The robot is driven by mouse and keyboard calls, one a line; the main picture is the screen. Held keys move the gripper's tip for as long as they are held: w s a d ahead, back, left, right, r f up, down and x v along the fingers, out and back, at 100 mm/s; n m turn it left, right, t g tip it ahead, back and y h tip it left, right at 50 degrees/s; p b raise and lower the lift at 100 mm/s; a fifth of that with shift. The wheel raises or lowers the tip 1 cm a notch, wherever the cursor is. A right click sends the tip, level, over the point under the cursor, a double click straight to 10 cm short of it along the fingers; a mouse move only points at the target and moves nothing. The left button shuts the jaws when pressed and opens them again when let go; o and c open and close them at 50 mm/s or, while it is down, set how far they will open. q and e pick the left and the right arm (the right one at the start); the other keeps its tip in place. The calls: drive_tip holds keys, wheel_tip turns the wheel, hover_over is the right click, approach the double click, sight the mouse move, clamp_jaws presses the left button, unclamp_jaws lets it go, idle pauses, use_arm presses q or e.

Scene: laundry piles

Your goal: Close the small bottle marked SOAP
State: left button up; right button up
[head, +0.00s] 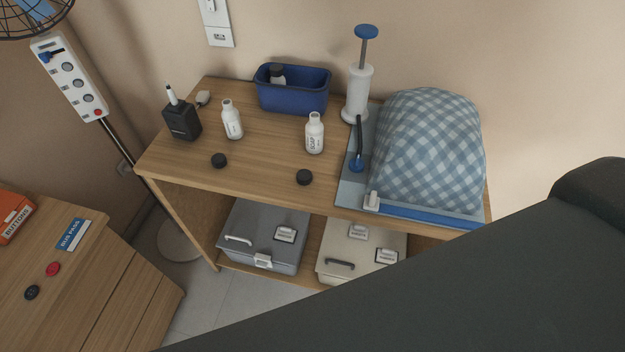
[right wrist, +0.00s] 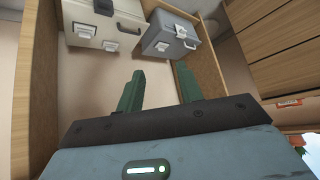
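A small white bottle marked SOAP (head: 314,135) stands upright on the wooden shelf top, and its white neck shows no cap. A black round cap (head: 304,177) lies near the front edge, just below this bottle. A second white bottle (head: 232,120) stands to its left, also uncapped, its label too small to read. Another black cap (head: 219,160) lies in front of that one. My right gripper (right wrist: 160,88) is open and empty, its two green fingers apart in the right wrist view. Neither gripper shows in the head view.
A blue bin (head: 294,97) holding a dark-capped bottle, a black dispenser (head: 182,121), a white pump (head: 356,95) and a checked cloth bundle (head: 428,150) surround the bottles. Grey (head: 264,236) and cream boxes (head: 360,250) sit below. A dark shape fills the lower right.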

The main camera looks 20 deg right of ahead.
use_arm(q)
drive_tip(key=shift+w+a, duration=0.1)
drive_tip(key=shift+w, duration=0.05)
use_arm(e)
drive_tip(key=shift+w+a+r, duration=0.1)
drive_tip(key=shift+w, duration=0.15)
